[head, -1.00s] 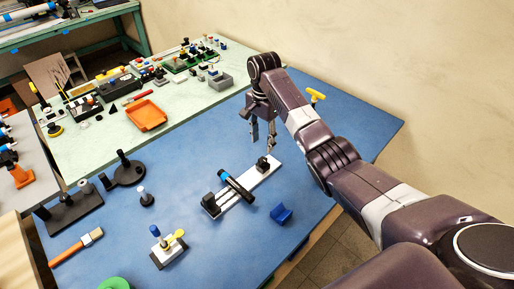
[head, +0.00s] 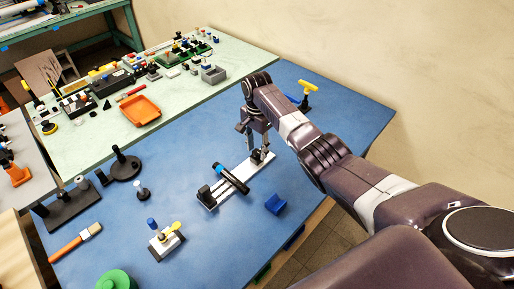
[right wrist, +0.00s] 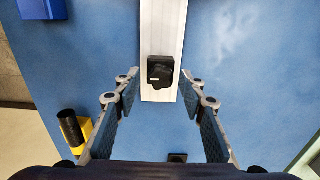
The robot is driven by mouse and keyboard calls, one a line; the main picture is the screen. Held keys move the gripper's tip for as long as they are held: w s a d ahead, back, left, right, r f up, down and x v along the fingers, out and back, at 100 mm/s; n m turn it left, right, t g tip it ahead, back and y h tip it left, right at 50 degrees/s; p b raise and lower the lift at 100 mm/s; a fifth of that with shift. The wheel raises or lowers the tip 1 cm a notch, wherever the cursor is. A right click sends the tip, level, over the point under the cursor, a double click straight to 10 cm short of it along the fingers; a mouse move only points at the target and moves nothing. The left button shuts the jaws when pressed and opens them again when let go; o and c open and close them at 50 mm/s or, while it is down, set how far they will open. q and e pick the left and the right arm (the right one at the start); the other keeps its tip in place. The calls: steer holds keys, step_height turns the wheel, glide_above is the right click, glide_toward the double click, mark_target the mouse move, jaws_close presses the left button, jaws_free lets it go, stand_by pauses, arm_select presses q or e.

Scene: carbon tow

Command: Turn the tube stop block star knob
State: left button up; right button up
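A white rail fixture (head: 231,184) lies on the blue table. A small black stop block with a dark knob on top sits at its far end and shows clearly in the right wrist view (right wrist: 160,71). A dark tube (head: 236,183) with a blue band lies across the rail's middle. Another black block (head: 204,194) is at its near end. My right gripper (head: 257,152) is over the far block. In the right wrist view its fingers (right wrist: 159,82) are open, one to each side of the block, with nothing between them gripped. My left gripper is not in view.
A blue cradle (head: 275,205) lies right of the rail. A yellow-handled tool (head: 308,88) stands behind my right arm. A small fixture with a yellow knob (head: 173,228), a brush (head: 75,242) and black stands (head: 124,166) are to the left.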

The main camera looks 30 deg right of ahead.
jaws_close()
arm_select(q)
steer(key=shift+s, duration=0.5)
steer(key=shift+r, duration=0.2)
arm_select(e)
steer(key=shift+n, duration=0.3)
steer(key=n+p, duration=0.2)
steer(key=shift+w+r+n, duration=0.1)
steer(key=shift+r+n, duration=0.05)
steer(key=shift+n, duration=0.25)
steer(key=n, duration=0.2)
steer(key=shift+n+p, duration=0.4)
steer(key=n, duration=0.2)
steer(key=shift+n, duration=0.3)
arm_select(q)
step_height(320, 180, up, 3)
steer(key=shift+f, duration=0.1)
arm_select(e)
steer(key=shift+o, duration=1.1)
jaws_free()
